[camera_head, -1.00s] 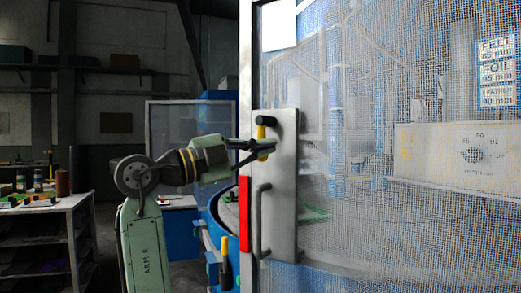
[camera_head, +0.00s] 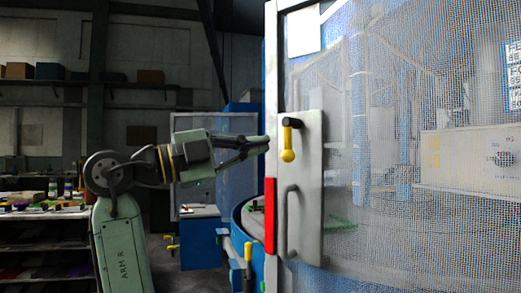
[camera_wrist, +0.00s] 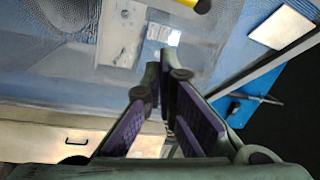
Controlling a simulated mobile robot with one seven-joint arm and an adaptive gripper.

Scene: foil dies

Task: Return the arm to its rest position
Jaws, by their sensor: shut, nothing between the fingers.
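My gripper (camera_head: 258,144) is at the end of my green arm, left of the mesh door, with its fingertips beside the door's edge. It is shut and empty. In the wrist view my gripper (camera_wrist: 160,80) shows its dark fingers with purple pads. The yellow-tipped latch handle (camera_head: 288,142) on the door's grey plate (camera_head: 311,220) points down, apart from my fingers. Part of that yellow handle shows at the top of the wrist view (camera_wrist: 200,5).
A grey pull bar (camera_head: 292,220) and a red strip (camera_head: 269,215) are on the door edge. Behind the mesh stands a panel with a dial (camera_head: 470,158). A workbench (camera_head: 45,212) with small items is at left. A yellow-handled lever (camera_head: 248,252) stands below my gripper.

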